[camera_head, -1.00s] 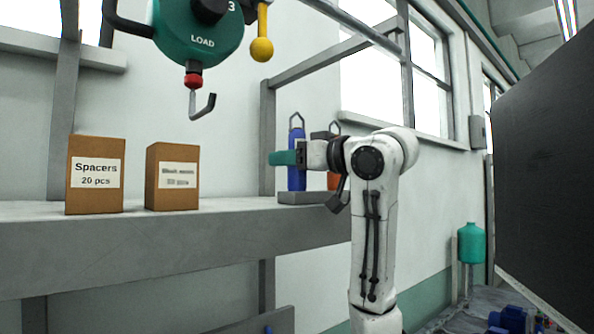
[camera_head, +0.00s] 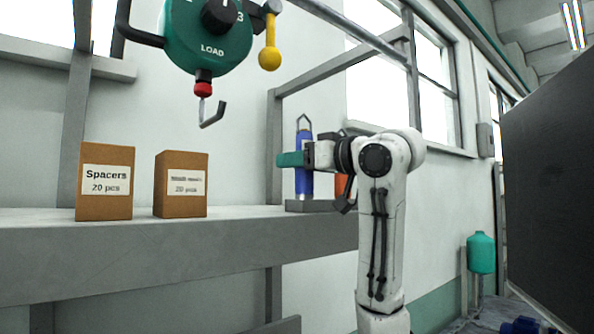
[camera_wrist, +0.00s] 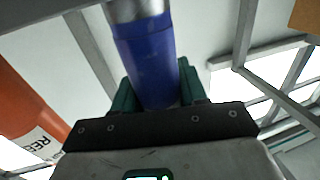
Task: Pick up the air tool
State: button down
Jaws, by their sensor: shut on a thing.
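A blue cylindrical tool (camera_head: 304,183) with a hanging loop on top stands upright on a small grey base (camera_head: 308,206) on the shelf. My gripper (camera_head: 290,159) reaches it from the right and its teal fingers are shut around the tool's body. In the wrist view the blue body (camera_wrist: 148,70) with its grey metal end lies between the two teal fingers. The tool's lower end looks still at the base. An orange tool (camera_head: 341,185) stands close to the right, mostly hidden behind my arm; it also shows in the wrist view (camera_wrist: 22,105) with a partly readable white label.
A carton marked Spacers (camera_head: 105,206) and a second carton (camera_head: 180,208) stand on the grey shelf (camera_head: 200,246) to the left. A green LOAD balancer (camera_head: 208,38) with an empty hook (camera_head: 210,113) hangs above. A dark panel (camera_head: 552,190) is at the right.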

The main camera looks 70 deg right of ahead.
jog(key=r+b+v, duration=0.2)
jog(key=b+v, duration=0.5)
jog(key=v, duration=1.1)
dwell(0.4)
